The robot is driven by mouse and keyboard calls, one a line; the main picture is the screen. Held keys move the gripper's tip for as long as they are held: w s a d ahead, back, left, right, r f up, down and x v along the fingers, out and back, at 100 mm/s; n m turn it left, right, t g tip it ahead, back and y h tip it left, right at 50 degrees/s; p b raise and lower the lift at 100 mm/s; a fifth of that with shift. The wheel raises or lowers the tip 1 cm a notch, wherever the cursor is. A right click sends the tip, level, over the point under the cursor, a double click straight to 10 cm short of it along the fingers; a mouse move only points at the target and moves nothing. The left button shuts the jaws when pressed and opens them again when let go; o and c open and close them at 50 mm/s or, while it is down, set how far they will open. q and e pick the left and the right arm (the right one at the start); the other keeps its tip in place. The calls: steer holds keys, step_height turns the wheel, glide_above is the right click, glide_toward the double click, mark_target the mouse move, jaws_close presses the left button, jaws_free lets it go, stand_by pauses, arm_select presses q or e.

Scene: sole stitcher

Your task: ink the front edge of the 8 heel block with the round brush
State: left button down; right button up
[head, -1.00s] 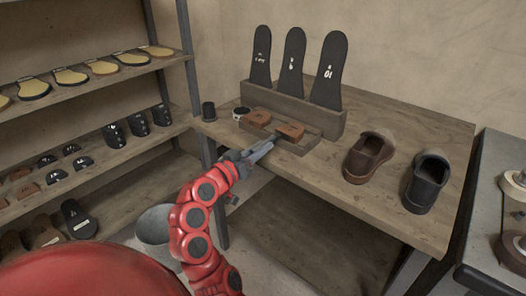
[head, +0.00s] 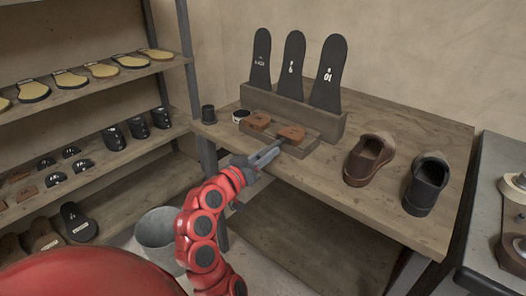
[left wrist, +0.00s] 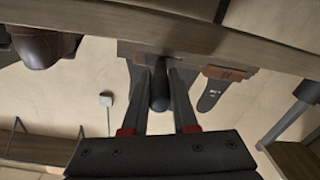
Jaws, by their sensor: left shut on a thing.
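My right gripper is out of view.
A small white-rimmed pot (head: 241,115) and a dark cup (head: 208,114) stand left of the tray. Several dark sole patterns (head: 327,80) stand in a rack behind. A brown shoe (head: 368,160) and a black shoe (head: 426,185) are at right. A bucket (head: 157,236) stands below.

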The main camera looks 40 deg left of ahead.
arm_select(q)
steer(key=d, duration=0.3)
steer(key=shift+s+d+p, duration=0.15)
steer(key=shift+d+p, duration=0.25)
stand_by(0.5)
steer(key=s+r+p, duration=0.4)
steer(key=s+p, duration=0.3)
steer(key=p, duration=0.5)
steer(key=shift+a+p, duration=0.15)
steer(key=shift+p, duration=0.2)
stand_by(0.4)
